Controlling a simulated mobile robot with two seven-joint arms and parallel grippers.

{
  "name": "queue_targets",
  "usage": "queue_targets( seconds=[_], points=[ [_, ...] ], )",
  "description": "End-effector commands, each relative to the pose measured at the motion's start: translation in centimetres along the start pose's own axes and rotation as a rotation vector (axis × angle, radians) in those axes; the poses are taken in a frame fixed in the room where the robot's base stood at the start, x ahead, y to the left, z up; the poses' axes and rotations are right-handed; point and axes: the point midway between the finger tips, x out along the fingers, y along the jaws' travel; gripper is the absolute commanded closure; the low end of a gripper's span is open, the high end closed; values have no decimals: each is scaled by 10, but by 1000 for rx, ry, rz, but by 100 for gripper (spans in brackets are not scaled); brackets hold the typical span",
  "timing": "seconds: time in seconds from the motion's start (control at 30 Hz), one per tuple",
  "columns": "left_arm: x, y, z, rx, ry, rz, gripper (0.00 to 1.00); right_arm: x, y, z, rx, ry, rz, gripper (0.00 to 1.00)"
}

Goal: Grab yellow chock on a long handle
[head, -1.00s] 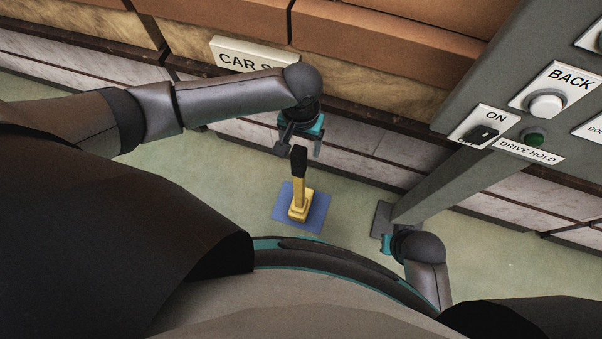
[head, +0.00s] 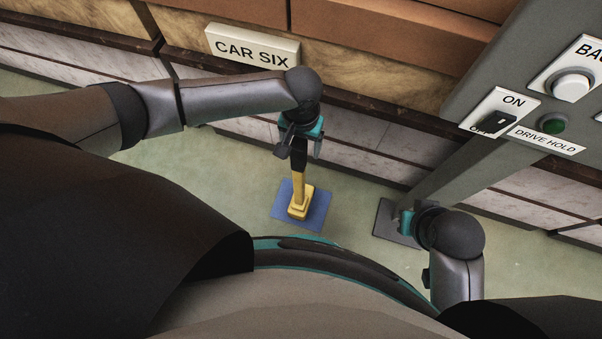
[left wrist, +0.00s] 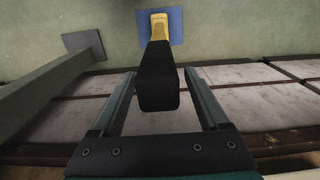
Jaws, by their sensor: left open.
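The yellow chock (head: 301,205) stands on a blue mat (head: 283,211) on the floor, its long handle upright with a black grip (head: 299,162) at the top. My left gripper (head: 298,152) is above the chock, at the upper part of the grip. In the left wrist view the open left gripper (left wrist: 159,74) has the black grip (left wrist: 157,85) between its two fingers, with gaps on both sides. The yellow chock (left wrist: 159,27) shows beyond it. My right gripper (head: 405,221) is near the grey post's foot; its fingers are not clear.
A grey control panel (head: 490,75) with a switch and buttons rises at the right on a post (head: 450,178) with a floor plate. Brick-like blocks and a "CAR SIX" sign (head: 252,46) line the back. Floor around the mat is clear.

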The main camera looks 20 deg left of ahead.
Motion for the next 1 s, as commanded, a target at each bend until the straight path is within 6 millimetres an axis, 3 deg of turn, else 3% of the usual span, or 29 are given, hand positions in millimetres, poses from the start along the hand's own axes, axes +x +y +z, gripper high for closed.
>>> queue_targets(
  seconds=[0.1, 0.77, 1.0],
  points=[
    [0, 0, 0, 0, 0, 0, 25, 0, 0, 0, 0, -1, 0, 100],
    [0, 0, 0, 0, 0, -1, 99, 0, 0, 0, 0, 1, 0, 100],
    [0, 0, 0, 0, 0, -1, 100, 0, 0, 0, 0, 0, 0, 100]
  ],
)
